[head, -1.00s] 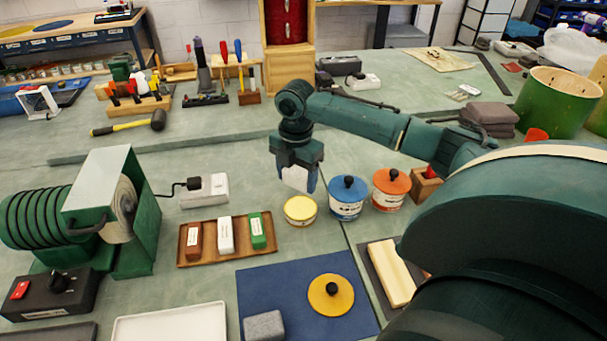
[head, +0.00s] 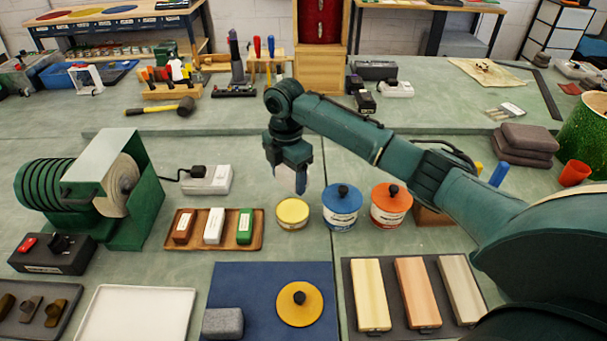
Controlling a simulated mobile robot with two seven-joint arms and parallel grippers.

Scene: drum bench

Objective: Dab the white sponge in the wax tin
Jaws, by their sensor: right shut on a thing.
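My right gripper (head: 290,182) points down and is shut on the white sponge (head: 285,178). The sponge is partly hidden by the fingers. It hangs just above and behind the open wax tin (head: 292,213), a low round tin with a pale yellow top, and looks apart from it. A yellow lid (head: 300,304) with a black knob lies on the blue mat (head: 245,283) in front. My left gripper does not show.
A blue tin (head: 342,209) and an orange tin (head: 390,206) with knobbed lids stand right of the wax tin. A wooden tray (head: 256,232) of coloured blocks is to its left. A grey sponge (head: 223,323) lies on the mat. A green machine (head: 120,190) stands at left.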

